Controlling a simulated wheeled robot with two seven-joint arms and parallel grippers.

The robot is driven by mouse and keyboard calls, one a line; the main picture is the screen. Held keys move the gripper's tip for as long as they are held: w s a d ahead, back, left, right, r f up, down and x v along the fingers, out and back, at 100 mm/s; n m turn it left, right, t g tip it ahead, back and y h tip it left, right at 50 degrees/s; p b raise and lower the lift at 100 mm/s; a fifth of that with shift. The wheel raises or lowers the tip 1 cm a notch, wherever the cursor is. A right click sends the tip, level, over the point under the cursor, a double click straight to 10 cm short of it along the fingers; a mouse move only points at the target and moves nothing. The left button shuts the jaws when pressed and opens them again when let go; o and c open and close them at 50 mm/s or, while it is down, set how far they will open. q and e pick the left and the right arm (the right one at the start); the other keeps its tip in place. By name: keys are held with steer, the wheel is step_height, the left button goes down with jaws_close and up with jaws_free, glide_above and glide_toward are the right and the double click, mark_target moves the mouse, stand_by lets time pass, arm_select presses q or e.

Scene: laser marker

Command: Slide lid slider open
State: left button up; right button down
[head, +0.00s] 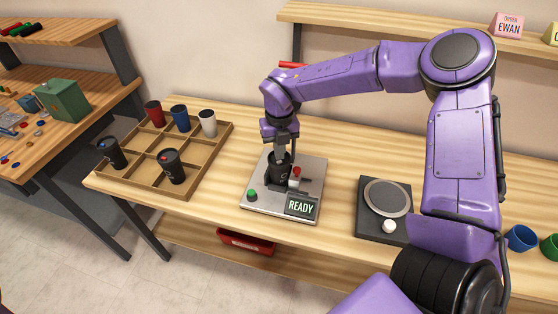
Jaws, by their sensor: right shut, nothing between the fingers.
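A black tumbler (277,173) stands upright on the grey metal plate of the laser marker (313,178). The marker's display (300,207) reads READY. My right gripper (282,153) points down at the top of this tumbler, shut with nothing between its fingers. The gripper hides most of the lid, so I cannot see the lid slider, its position, or whether the fingertips touch it. My left gripper is not in view.
A green button (252,195) and a red-topped part (296,172) are on the marker. A wooden divided tray (134,188) holds several cups on the left. A black scale-like device (367,219) stands to the right. Blue (521,238) and green (550,247) cups are at far right.

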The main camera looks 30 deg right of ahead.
steer(key=shift+f+b, duration=0.65)
steer(key=shift+f, duration=0.2)
stand_by(0.4)
steer(key=shift+d+p, duration=0.4)
steer(key=shift+d, duration=0.4)
stand_by(0.9)
steer(key=shift+r+p, duration=0.65)
steer(key=shift+r, duration=0.15)
steer(key=shift+s+r+p, duration=0.1)
steer(key=shift+r+p, duration=0.65)
steer(key=shift+r, duration=0.2)
step_height(320, 180, up, 4)
steer(key=p, duration=0.2)
steer(key=shift+f+p, duration=0.2)
steer(key=shift+p, duration=0.2)
